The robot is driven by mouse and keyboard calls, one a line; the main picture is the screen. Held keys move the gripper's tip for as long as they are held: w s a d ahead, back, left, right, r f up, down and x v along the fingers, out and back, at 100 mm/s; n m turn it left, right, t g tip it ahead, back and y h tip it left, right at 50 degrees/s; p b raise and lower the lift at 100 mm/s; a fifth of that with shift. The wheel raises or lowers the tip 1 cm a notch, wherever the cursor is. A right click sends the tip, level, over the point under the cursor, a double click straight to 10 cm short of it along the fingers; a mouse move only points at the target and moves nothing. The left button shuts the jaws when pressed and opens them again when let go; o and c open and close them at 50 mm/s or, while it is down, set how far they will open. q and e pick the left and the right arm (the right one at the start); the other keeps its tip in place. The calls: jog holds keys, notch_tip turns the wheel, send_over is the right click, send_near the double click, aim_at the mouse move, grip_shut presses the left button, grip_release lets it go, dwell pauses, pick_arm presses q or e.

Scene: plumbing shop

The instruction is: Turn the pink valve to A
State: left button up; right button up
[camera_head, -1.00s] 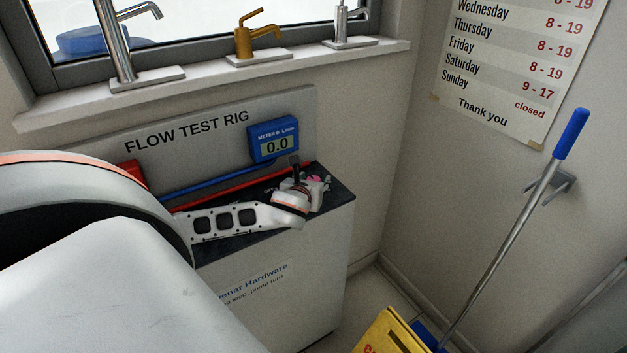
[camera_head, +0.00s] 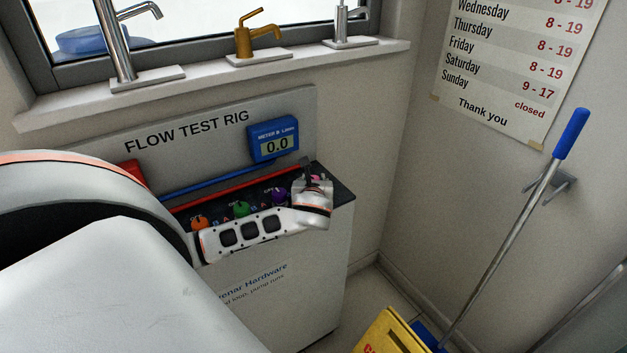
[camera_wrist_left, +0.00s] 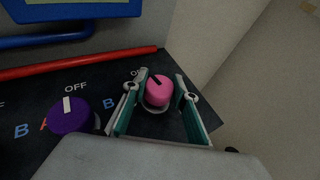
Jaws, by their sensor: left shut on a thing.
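The pink valve (camera_wrist_left: 159,91) is a round knob on the dark top of the rig, in the left wrist view. Its dark pointer mark leans to the upper left, toward a partly covered OFF label. My left gripper (camera_wrist_left: 160,87) has one finger on each side of the knob and is shut on it. In the head view, my left gripper (camera_head: 314,178) is at the right end of the rig top and mostly covers the pink valve. My right gripper is not in view.
A purple valve (camera_wrist_left: 70,115) stands just left, its white pointer toward OFF. Green (camera_head: 241,209) and orange (camera_head: 199,222) valves are further left. A red pipe (camera_wrist_left: 80,64) and the blue meter (camera_head: 273,140), reading 0.0, are behind.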

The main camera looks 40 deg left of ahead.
pick_arm(q)
jog(key=n+g+y, duration=0.3)
jog(key=n+g, duration=0.2)
jog(key=shift+d+n+y, duration=0.15)
jog(key=shift+n+y, duration=0.15)
jog(key=shift+y, duration=0.1)
jog(key=shift+n+g+y, duration=0.4)
jog(key=shift+n+g, duration=1.6)
jog(key=shift+g, duration=0.5)
jog(key=o, duration=1.1)
jog(key=v, duration=1.1)
jog(key=shift+d+r, duration=0.15)
jog(key=shift+d, duration=0.2)
